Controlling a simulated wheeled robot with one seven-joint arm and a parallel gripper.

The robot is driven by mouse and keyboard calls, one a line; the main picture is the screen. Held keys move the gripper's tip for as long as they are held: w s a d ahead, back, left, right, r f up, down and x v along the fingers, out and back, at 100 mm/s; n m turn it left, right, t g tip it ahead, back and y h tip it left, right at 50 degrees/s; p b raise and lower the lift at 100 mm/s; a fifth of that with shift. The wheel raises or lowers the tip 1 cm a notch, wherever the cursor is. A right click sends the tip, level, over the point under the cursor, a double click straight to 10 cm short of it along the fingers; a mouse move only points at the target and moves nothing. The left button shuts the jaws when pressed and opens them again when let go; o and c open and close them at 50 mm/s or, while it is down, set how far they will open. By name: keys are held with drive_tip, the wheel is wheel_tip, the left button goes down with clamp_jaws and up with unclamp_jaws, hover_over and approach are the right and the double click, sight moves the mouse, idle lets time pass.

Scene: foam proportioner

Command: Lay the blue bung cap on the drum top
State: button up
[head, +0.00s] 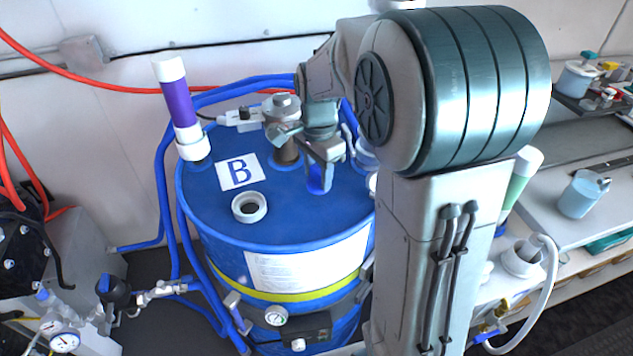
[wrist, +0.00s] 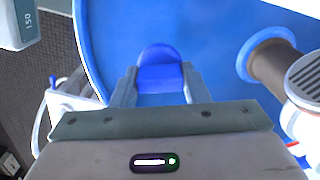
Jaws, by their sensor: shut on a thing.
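The blue bung cap (wrist: 160,77) is between the two fingers of my gripper (wrist: 158,88) in the wrist view. My gripper is shut on it. In the head view the blue cap (head: 318,180) shows below my gripper (head: 322,172), over the right part of the blue drum top (head: 215,218). I cannot tell whether the cap touches the drum top. My arm hides the drum's right side in the head view.
On the drum top stand a white ring-shaped bung opening (head: 249,207), a label marked B (head: 238,172), a purple and white cylinder (head: 178,105) and a brown pipe fitting (head: 286,150). Blue hoses (head: 166,180) run along the left. A bench (head: 560,215) with a light blue jug (head: 583,195) is at right.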

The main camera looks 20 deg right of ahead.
sight(317, 181)
drive_tip(key=shift+w+f, duration=0.1)
drive_tip(key=shift+f, duration=2)
drive_tip(key=shift+f, duration=0.2)
drive_tip(key=o, duration=1)
drive_tip(key=shift+c, duration=0.2)
drive_tip(key=shift+r, duration=0.1)
